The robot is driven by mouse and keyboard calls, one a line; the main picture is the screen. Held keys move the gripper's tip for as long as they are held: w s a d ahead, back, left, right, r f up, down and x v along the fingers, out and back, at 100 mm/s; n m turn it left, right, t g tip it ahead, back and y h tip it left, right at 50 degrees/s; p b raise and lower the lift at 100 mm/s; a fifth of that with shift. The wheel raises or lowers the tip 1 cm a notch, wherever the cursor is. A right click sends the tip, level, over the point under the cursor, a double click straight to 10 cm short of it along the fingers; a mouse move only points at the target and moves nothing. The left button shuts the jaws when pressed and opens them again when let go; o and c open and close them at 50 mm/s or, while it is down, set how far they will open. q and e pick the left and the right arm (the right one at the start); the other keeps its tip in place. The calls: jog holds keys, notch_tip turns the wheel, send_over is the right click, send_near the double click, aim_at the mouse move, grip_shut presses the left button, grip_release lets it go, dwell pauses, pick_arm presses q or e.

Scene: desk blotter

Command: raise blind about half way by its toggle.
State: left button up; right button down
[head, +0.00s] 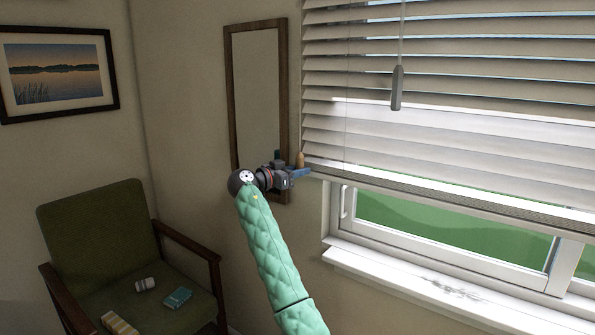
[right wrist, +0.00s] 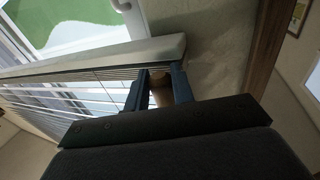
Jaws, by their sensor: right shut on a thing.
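The slatted blind (head: 440,155) hangs over the window, its bottom rail slanting in the picture above the lower pane. Its small tan wooden toggle (head: 300,158) is by the blind's left edge, in front of the wall beside the mirror. My right gripper (head: 303,172) is shut on the toggle. In the right wrist view the toggle (right wrist: 161,92) shows between the two blue fingers of my gripper (right wrist: 159,80), and the blind (right wrist: 75,95) lies to its left. The cord above the toggle is hard to make out. My left gripper is out of view.
A grey wand (head: 397,88) hangs in front of the blind. The sill (head: 450,290) juts out below the window. A framed mirror (head: 257,95) is close behind my right gripper. A green armchair (head: 100,235) with small things on its seat stands at left.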

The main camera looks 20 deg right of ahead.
jog(key=shift+d+f, duration=0.2)
jog(key=shift+f, duration=0.95)
jog(key=c, duration=1.3)
grip_release()
jog(key=shift+o, duration=0.3)
jog(key=shift+d+r, duration=0.1)
jog(key=shift+r, duration=0.4)
jog(key=shift+r, duration=0.1)
